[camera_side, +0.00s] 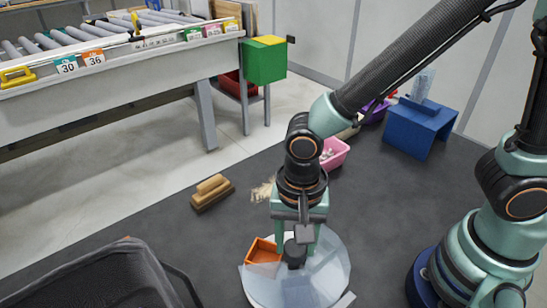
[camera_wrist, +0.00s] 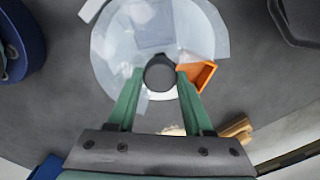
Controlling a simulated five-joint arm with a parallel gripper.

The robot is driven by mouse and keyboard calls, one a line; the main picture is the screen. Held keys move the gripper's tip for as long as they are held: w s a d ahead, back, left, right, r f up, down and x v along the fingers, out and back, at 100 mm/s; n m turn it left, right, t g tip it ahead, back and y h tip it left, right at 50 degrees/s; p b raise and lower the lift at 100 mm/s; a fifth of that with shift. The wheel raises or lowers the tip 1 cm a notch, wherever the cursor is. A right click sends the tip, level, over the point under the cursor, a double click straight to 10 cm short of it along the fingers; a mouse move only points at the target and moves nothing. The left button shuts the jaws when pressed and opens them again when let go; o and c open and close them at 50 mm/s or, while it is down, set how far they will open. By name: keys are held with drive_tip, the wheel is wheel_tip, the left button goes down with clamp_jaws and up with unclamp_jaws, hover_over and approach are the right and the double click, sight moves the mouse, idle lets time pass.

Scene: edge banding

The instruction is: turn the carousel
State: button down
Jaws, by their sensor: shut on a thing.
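The carousel (camera_side: 333,275) is a pale round disc with translucent sheets on it, lying on the dark table; it also fills the upper middle of the wrist view (camera_wrist: 112,52). A dark round knob (camera_side: 295,256) stands at its centre and shows between my fingers in the wrist view (camera_wrist: 160,75). My gripper (camera_side: 297,245) points down over the disc, its green fingers on either side of the knob and shut on it. An orange open tray (camera_side: 262,253) sits near the disc's edge, close beside one finger, and also shows in the wrist view (camera_wrist: 203,76).
A wooden block with a handle (camera_side: 212,193) lies behind the disc on the left. A dark bin (camera_side: 95,275) stands at front left. A pink bin (camera_side: 334,153) and a blue stand (camera_side: 415,130) are behind my arm. Bare table lies left of the disc.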

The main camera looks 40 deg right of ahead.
drive_tip(key=m, duration=0.4)
drive_tip(key=shift+m, duration=0.3)
drive_tip(key=m, duration=0.3)
drive_tip(key=shift+m, duration=0.4)
drive_tip(key=m, duration=0.4)
drive_tip(key=shift+m, duration=2.1)
drive_tip(key=shift+c, duration=1.5)
unclamp_jaws()
